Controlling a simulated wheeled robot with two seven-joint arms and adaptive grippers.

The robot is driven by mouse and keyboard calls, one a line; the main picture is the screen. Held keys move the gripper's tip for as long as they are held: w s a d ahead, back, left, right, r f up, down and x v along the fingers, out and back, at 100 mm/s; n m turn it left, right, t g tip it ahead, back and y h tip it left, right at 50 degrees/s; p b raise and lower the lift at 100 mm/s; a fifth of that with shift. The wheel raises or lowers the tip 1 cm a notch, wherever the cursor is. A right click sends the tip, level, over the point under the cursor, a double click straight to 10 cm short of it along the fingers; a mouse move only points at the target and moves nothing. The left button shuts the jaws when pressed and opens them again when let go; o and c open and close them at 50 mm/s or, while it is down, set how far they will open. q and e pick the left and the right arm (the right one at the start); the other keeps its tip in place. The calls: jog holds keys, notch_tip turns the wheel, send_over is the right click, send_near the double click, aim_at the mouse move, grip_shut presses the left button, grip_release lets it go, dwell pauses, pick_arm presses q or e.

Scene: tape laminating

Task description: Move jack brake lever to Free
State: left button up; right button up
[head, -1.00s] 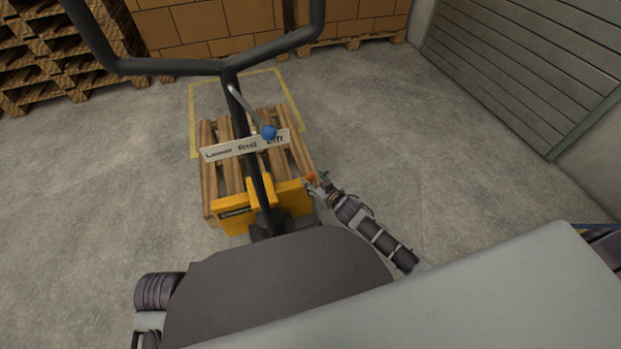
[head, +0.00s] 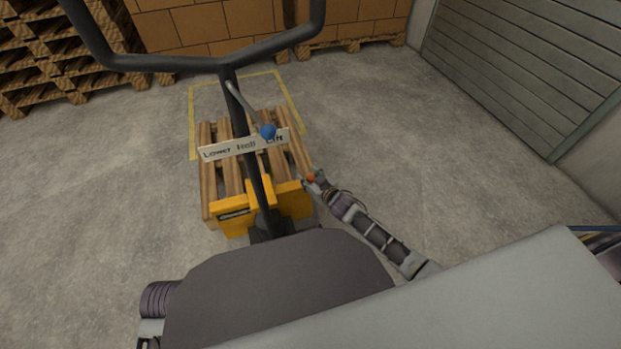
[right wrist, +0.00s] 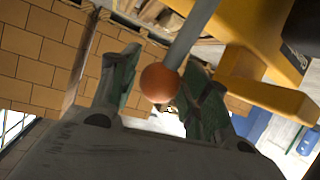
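The brake lever is a grey rod (right wrist: 194,35) ending in an orange ball knob (right wrist: 160,83), beside the yellow pallet jack body (head: 232,214). In the head view the knob (head: 310,177) shows small at the body's right side. My right gripper (head: 317,184) is at the knob. In the right wrist view its green-grey fingers (right wrist: 152,88) stand apart, one on each side of the knob. A gap shows between the left finger and the knob; I cannot tell whether the right finger touches it. No Free marking is readable. My left gripper is out of view.
The jack's dark handle (head: 176,67) rises in front, with a blue-knobbed lever (head: 268,131) and a Lower/Lift sign (head: 222,150). A wooden pallet (head: 208,184) sits over the forks. Boxes (head: 200,25) and stacked pallets (head: 55,50) stand behind. The floor at right is clear.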

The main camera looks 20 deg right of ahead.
grip_shut()
